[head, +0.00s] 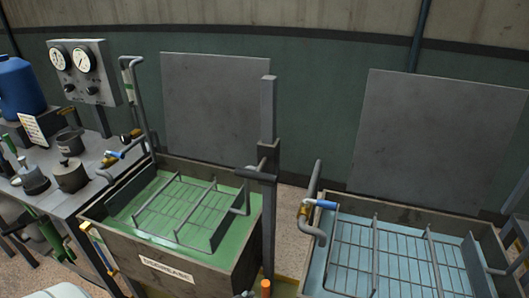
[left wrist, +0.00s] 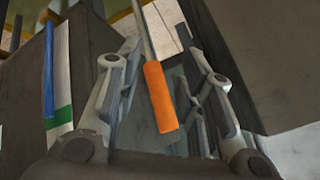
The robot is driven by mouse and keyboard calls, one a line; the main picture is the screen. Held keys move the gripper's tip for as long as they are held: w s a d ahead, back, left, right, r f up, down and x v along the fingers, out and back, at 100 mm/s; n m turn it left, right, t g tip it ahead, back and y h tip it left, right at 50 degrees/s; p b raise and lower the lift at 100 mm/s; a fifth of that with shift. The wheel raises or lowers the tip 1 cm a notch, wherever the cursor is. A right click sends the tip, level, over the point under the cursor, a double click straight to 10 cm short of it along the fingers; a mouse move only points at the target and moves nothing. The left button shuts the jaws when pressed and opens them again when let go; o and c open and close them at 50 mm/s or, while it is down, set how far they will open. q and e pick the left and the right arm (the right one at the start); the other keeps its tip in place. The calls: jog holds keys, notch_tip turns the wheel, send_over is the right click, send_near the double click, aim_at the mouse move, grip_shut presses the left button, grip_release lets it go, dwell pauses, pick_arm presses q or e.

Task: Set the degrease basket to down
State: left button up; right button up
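The degrease tank (head: 165,271), labelled DEGREASE, holds green liquid in the head view. Its wire basket (head: 178,217) sits inside the tank walls, with green showing between its bars; how deep it sits is hard to judge. A grey post (head: 268,110) with a bracket stands at the tank's right side. An orange grip (head: 266,288) shows at the bottom edge, below the post. In the left wrist view, the orange grip (left wrist: 160,97) on a thin rod lies between the spread fingers of my left gripper (left wrist: 164,72), with gaps on both sides. My right gripper is in neither view.
A second tank (head: 420,216) with pale blue liquid and a wire rack stands at the right. A bench (head: 22,205) with pots and a blue container (head: 20,88) is at the left. A gauge panel (head: 82,72) stands behind it.

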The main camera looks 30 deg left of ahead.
pick_arm(q)
jog(key=w+a+r+m+t+y+p, duration=0.1)
jog(key=w+a+r+m+t, duration=0.15)
jog(key=r, duration=0.65)
jog(key=w+a+r+m+t+y, duration=0.1)
jog(key=w+a+r+t, duration=0.2)
jog(key=r, duration=0.6)
jog(key=m+t+p, duration=0.1)
jog(key=m+t, duration=0.4)
send_near(262, 161)
jog(key=shift+n, duration=0.25)
jog(key=p+x, duration=0.1)
jog(key=x, duration=0.2)
jog(key=p+x, duration=0.1)
jog(key=x, duration=0.2)
jog(key=p+x, duration=0.1)
jog(key=x, duration=0.2)
jog(key=shift+w+d+f, duration=0.1)
jog(key=shift+f, duration=0.2)
jog(key=shift+w+f+y, duration=0.1)
jog(key=shift+w+y, duration=0.25)
jog(key=shift+y, duration=0.05)
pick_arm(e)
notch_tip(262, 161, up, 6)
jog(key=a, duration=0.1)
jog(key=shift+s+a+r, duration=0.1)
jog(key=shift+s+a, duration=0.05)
pick_arm(q)
grip_shut()
